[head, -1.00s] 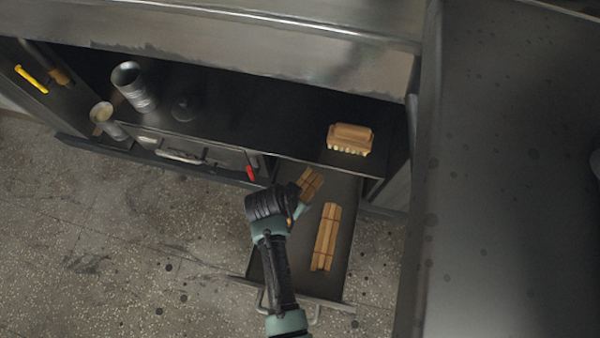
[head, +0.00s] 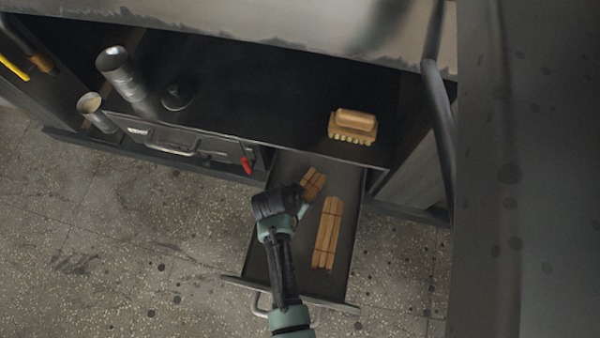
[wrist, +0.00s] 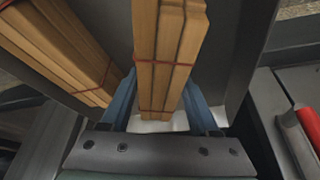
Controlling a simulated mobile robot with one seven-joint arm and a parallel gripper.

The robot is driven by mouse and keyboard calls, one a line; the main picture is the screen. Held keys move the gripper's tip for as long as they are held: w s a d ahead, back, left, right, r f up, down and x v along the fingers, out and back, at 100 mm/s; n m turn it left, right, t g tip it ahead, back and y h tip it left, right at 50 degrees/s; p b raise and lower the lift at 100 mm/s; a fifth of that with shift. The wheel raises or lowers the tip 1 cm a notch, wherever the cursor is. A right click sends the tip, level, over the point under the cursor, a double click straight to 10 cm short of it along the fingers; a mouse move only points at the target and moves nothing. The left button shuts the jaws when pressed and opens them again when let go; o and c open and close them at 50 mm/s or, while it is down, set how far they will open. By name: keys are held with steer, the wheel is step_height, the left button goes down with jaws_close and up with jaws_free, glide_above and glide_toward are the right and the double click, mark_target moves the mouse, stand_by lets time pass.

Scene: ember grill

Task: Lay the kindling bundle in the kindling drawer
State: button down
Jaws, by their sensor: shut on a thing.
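A kindling bundle (wrist: 165,50) of light wooden sticks tied with thin red string is between the fingers of my gripper (wrist: 165,115), which is shut on it. In the head view this bundle (head: 314,182) shows just past my gripper (head: 300,200), over the back part of the open kindling drawer (head: 345,288). I cannot tell if its underside touches the drawer floor. A second, similar bundle (head: 327,233) lies lengthwise in the drawer to the right, and it also shows at left in the wrist view (wrist: 60,50).
A wooden brush (head: 352,126) sits on the dark shelf (head: 240,100) above the drawer. A metal cylinder (head: 117,72), a cup (head: 95,108) and a small dark object (head: 178,95) stand at left.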

steer(key=shift+f, duration=0.15)
steer(key=shift+c, duration=0.7)
jaws_free()
steer(key=p+v, duration=0.7)
steer(key=v, duration=0.4)
steer(key=shift+w+d, duration=0.1)
steer(key=shift+s+r+p, duration=0.2)
steer(key=shift+r+p, duration=0.1)
steer(key=shift+r, duration=0.35)
